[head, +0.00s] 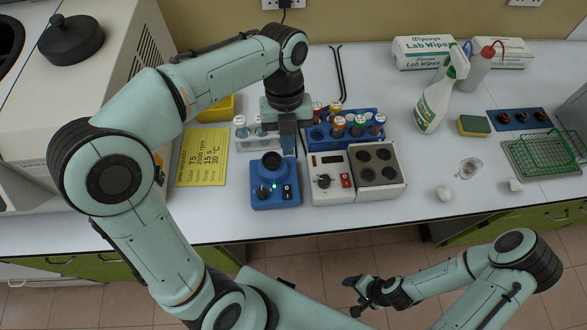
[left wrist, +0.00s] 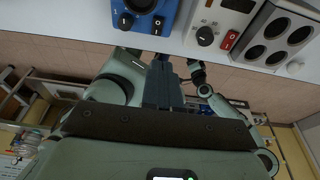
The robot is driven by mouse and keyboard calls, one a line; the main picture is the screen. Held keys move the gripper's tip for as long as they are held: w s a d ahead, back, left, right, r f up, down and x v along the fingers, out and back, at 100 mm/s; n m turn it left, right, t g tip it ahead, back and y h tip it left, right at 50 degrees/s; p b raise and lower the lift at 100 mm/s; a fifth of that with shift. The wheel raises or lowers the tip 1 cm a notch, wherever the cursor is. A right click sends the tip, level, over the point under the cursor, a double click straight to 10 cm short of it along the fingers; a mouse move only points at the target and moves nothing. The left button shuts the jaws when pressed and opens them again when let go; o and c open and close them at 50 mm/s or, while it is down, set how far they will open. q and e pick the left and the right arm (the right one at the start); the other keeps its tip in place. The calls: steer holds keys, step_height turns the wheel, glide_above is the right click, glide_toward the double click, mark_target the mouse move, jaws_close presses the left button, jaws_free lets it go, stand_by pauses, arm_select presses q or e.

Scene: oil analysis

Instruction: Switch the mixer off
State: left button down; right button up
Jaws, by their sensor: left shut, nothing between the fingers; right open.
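The mixer (head: 275,196) is a small blue box with a dark round cup on top, on the bench near its front edge. Its front has a black knob (head: 263,191), a small lit green light and a black rocker switch (head: 287,192). In the left wrist view the mixer (left wrist: 143,8) is at the top, with its knob and switch (left wrist: 157,25) showing. My left gripper (head: 289,153) is shut and empty, pointing down above and behind the switch side. Its fingers also show in the left wrist view (left wrist: 162,65). My right gripper (head: 357,297) is open and empty, low over the floor.
A white heater (head: 325,160) with a red switch and several round wells stands right beside the mixer. Behind are a blue tube rack (head: 345,142) and a white tube rack. Bench is clear between the heater and the spray bottle (head: 434,105).

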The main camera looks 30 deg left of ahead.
arm_select(q)
steer(key=b, duration=0.2)
glide_toward(290, 189)
steer(key=x, duration=0.5)
steer(key=shift+s+d, duration=0.1)
steer(key=shift+s, duration=0.2)
steer(key=shift+w+f, duration=0.15)
steer(key=shift+f, duration=0.45)
arm_select(e)
steer(key=shift+s+f, duration=1)
steer(key=shift+f, duration=0.1)
